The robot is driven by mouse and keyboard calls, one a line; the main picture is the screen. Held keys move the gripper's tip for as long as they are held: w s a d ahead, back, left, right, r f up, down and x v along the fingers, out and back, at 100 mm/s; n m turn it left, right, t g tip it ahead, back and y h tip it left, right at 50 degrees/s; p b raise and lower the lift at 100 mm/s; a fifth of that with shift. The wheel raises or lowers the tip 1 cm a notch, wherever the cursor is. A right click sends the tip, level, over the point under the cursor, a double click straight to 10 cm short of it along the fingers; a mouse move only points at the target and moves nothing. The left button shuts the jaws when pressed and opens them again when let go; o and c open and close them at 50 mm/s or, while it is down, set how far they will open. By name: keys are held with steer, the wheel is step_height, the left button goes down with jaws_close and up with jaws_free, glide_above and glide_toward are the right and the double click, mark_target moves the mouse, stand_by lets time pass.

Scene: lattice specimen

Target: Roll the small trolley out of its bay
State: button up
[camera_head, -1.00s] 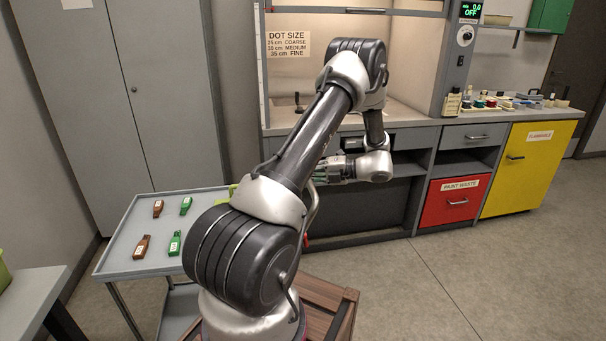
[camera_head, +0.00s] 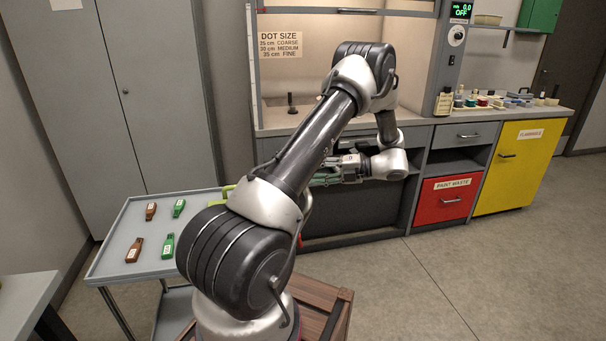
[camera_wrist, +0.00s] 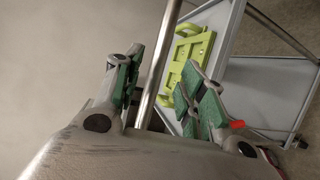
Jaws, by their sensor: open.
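The trolley (camera_head: 125,215) has a grey top tray with two brown and two green bottles on it. It stands at the left in the head view, its right end hidden behind my arm. In the wrist view, a grey trolley frame with a lower shelf (camera_wrist: 262,92) and a lime-green item (camera_wrist: 190,62) shows at the right; I cannot tell for sure that it is the same trolley. A steel bar (camera_wrist: 165,62) runs between the fingers of my gripper (camera_wrist: 163,90), which is open. The gripper also shows in the head view (camera_head: 325,178), partly hidden by my arm.
A tall grey cabinet (camera_head: 150,90) stands behind the trolley. A grey bench (camera_head: 25,300) is at the lower left. A counter with a red drawer (camera_head: 445,203) and a yellow cabinet (camera_head: 520,170) lines the back. The floor (camera_head: 450,285) at the right is clear.

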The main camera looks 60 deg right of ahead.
steer(key=shift+v, duration=2.65)
